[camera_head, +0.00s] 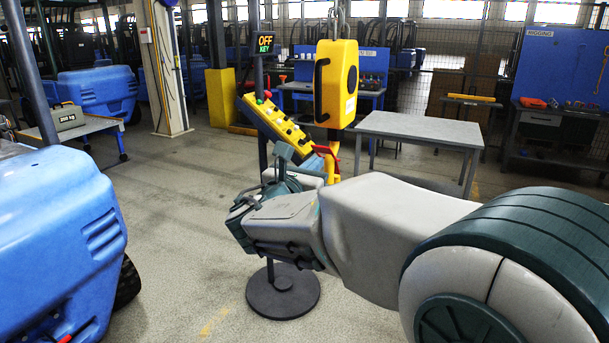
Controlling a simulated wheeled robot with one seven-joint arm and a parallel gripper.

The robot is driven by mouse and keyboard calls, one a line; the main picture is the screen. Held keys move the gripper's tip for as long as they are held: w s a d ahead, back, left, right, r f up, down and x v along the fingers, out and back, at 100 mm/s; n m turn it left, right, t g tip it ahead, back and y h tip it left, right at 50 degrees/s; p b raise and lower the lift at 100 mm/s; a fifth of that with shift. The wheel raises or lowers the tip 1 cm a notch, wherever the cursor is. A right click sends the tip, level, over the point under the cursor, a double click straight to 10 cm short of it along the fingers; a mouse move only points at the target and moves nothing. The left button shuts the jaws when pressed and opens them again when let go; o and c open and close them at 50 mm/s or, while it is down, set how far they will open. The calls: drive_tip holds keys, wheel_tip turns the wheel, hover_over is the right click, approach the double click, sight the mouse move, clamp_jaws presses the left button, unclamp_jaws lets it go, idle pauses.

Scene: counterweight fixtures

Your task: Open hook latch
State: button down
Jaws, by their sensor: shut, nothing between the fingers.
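A yellow hoist block (336,84) hangs right of the middle of the head view. Below it is a yellow hook (333,165) with a red latch lever (327,152) at its upper side. My arm reaches in from the right, and my gripper (284,153) is just left of the hook in the picture, with its fingers pointing up. The fingers are small and partly lost against my wrist, but they look shut and empty. I cannot tell whether they touch the hook. The hook's lower end is partly hidden by my arm.
A grey table (420,130) stands behind my arm. A blue machine (55,240) fills the left. The floor between is clear.

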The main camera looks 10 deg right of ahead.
drive_tip(key=shift+w+d+r, duration=0.25)
drive_tip(key=shift+w+r, duration=0.15)
drive_tip(key=shift+r, duration=0.1)
